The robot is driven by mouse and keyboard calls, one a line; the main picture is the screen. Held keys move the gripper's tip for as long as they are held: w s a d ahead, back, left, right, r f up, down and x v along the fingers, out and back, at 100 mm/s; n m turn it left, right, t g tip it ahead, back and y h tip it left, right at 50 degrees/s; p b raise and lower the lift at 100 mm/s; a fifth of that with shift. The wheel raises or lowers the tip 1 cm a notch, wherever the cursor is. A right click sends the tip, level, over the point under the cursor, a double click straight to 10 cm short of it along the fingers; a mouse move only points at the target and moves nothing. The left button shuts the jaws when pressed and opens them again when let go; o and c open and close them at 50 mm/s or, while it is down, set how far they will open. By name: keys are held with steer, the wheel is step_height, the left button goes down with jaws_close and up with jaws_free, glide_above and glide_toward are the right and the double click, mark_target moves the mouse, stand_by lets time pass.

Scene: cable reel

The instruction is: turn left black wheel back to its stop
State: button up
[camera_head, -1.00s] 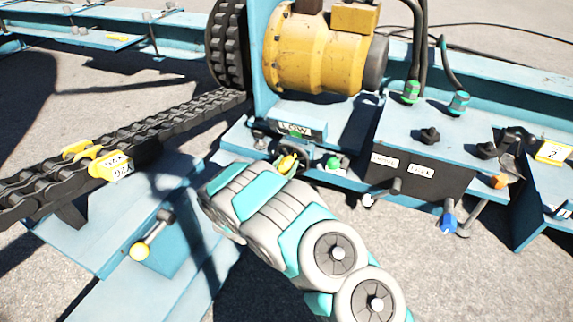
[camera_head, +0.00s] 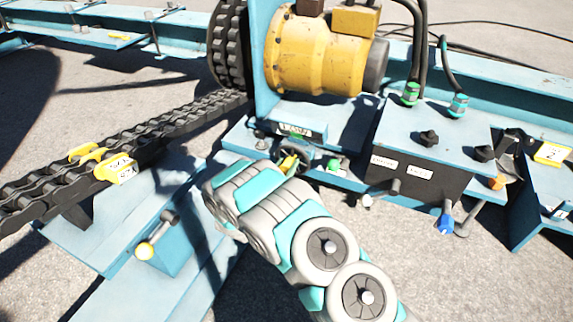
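Two black knobs, a left one (camera_head: 429,138) and a right one (camera_head: 483,154), sit on the blue-topped box to the right.
The yellow motor (camera_head: 318,55) stands behind the wheel. A green-capped part (camera_head: 333,165) is close on its right. A blue-handled lever (camera_head: 446,223) hangs at right. Open pavement lies in front.

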mark_target(284, 169)
steer(key=o, duration=0.4)
steer(key=shift+a, duration=0.1)
steer(key=shift+v, duration=3.85)
steer(key=shift+s, duration=0.15)
